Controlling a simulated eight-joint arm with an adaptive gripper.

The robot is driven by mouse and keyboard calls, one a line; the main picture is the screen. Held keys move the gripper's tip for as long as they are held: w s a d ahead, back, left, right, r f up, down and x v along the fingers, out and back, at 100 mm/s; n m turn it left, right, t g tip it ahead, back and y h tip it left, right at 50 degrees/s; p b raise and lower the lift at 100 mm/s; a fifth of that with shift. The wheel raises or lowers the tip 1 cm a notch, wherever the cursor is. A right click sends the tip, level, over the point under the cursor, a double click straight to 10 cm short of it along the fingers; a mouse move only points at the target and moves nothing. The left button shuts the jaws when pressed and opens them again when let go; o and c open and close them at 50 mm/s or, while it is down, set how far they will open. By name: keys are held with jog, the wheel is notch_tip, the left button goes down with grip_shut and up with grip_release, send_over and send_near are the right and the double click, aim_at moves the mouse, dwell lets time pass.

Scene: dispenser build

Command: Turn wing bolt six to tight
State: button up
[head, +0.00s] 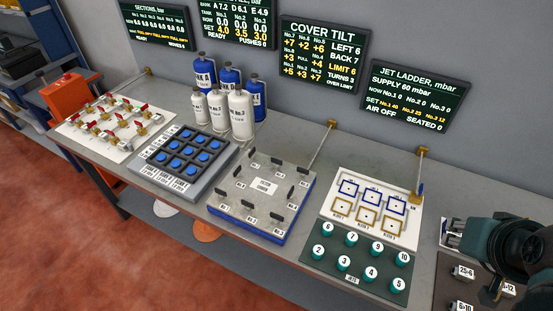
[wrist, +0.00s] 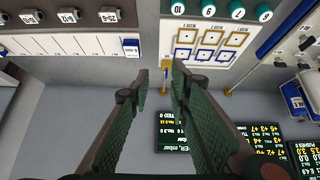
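The cover (head: 238,203) is a grey plate on a blue-edged base at the middle of the bench in the head view. Several black wing bolts stand around its edge, and the small number labels are too blurred to tell which is six. A corner of the cover also shows at the right edge of the wrist view (wrist: 289,42). The COVER TILT board (head: 322,55) reads LEFT 6, BACK 7, LIMIT 6, TURNS 3 and OVER LIMIT. My gripper (wrist: 161,88) is open and empty, its fingers apart over the bench, well to the right of the cover in the head view.
Teal numbered knobs (head: 371,273) and a white sheet of framed squares (head: 337,210) lie between cover and gripper. Left of the cover are a blue-button pad (head: 186,152), bottles (head: 241,112) and a red-handled valve board (head: 72,127). A brass post (head: 417,194) rises behind the sheet.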

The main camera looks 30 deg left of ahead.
jog(key=w+a+r+n+g+y+p, duration=0.1)
jog(key=w+a+r+n+g+p, duration=0.3)
jog(key=w+a, duration=0.75)
jog(key=n+g+h+p, duration=0.1)
jog(key=n+g+p, duration=0.3)
jog(key=n, duration=1)
send_over(277, 163)
jog(key=shift+t, duration=0.5)
jog(key=f, duration=1.4)
jog(key=shift+w+d+p, duration=0.2)
jog(key=shift+w+p, duration=0.15)
jog(key=shift+s+a+f, duration=0.1)
jog(key=shift+a+f, duration=0.2)
jog(key=shift+a, duration=0.15)
jog(key=shift+f, duration=0.2)
jog(key=shift+f, duration=3.7)
